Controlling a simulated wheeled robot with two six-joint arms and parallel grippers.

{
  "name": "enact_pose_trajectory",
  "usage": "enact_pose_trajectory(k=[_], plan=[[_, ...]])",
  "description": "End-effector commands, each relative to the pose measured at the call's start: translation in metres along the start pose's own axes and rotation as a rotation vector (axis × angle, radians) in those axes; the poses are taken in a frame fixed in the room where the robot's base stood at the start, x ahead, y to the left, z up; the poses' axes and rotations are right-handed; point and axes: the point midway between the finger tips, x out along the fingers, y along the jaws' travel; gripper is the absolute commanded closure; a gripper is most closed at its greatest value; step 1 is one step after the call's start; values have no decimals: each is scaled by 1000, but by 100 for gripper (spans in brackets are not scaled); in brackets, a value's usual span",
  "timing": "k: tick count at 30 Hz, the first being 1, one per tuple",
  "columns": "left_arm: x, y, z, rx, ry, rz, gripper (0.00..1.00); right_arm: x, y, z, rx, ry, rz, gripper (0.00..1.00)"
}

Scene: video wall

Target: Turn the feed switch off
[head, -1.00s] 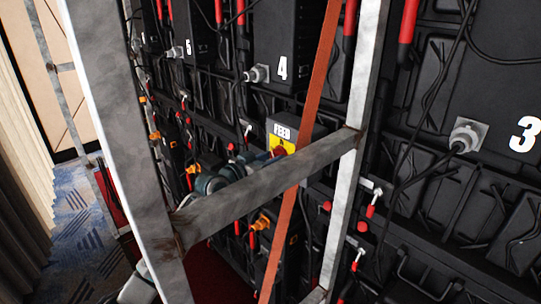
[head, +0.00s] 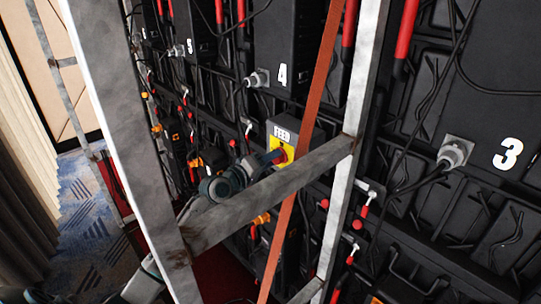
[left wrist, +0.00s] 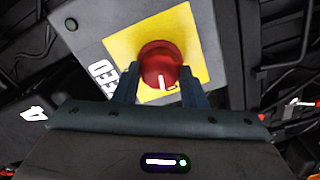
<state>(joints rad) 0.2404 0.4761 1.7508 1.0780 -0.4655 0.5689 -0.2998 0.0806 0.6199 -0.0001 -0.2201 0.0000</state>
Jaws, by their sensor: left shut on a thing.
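The feed switch is a red rotary knob (left wrist: 160,60) on a yellow plate (left wrist: 190,38) on a grey box (left wrist: 228,60) marked FEED. In the head view the yellow plate (head: 287,151) sits right of centre, behind a steel frame bar. My left gripper (left wrist: 160,82) is shut on the red knob, one dark finger on each side. A white mark on the knob points down in the left wrist view. In the head view my left gripper (head: 273,157) reaches the plate from the left, and the knob is mostly hidden there. My right gripper is not in view.
A steel frame stands in front, with a slanting crossbar (head: 270,200) close to my left arm and an upright post (head: 352,140). An orange strap (head: 311,120) runs down past the box. Black panels with cables and red handles fill the back. Carpet (head: 85,225) is free at left.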

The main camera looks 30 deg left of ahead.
Motion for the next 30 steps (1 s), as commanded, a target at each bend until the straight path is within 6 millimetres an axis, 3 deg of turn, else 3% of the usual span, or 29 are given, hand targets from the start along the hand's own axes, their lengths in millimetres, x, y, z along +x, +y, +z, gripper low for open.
enact_pose_trajectory(k=[12,29,30], plan=[[0,0,0,-202,0,-1,85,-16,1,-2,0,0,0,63],[0,-1,0,-234,0,0,85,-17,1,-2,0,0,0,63],[0,-1,0,-234,0,0,60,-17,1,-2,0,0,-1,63]])
